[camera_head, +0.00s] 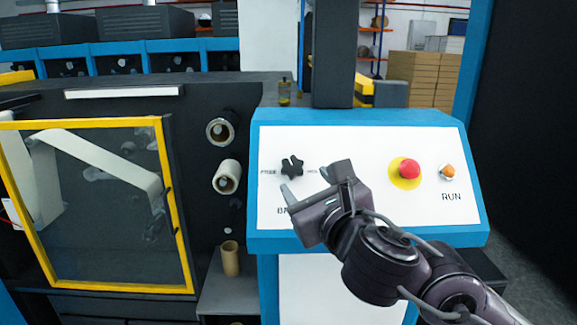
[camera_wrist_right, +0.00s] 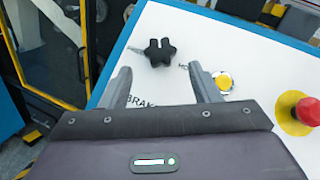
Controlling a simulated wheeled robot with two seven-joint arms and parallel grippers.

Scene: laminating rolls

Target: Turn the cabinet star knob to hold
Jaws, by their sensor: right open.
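The black star knob (camera_head: 292,168) sits on the upper left of the white sloping control panel (camera_head: 345,140). In the right wrist view the knob (camera_wrist_right: 160,52) lies just beyond and between my fingertips, apart from them. Small labels flank it; the left one is too blurred to read, the right one starts with "HO" in the wrist view. I cannot tell the knob's setting. My right gripper (camera_head: 306,183) is open and empty, below the knob; its two fingers (camera_wrist_right: 160,78) also show in the wrist view. My left gripper is not in view.
A red stop button (camera_head: 409,169) on a yellow disc and an orange RUN button (camera_head: 447,172) sit to the right. A yellow button (camera_wrist_right: 223,81) lies near my right finger. A yellow-framed guard door (camera_head: 160,200) and rollers stand at left.

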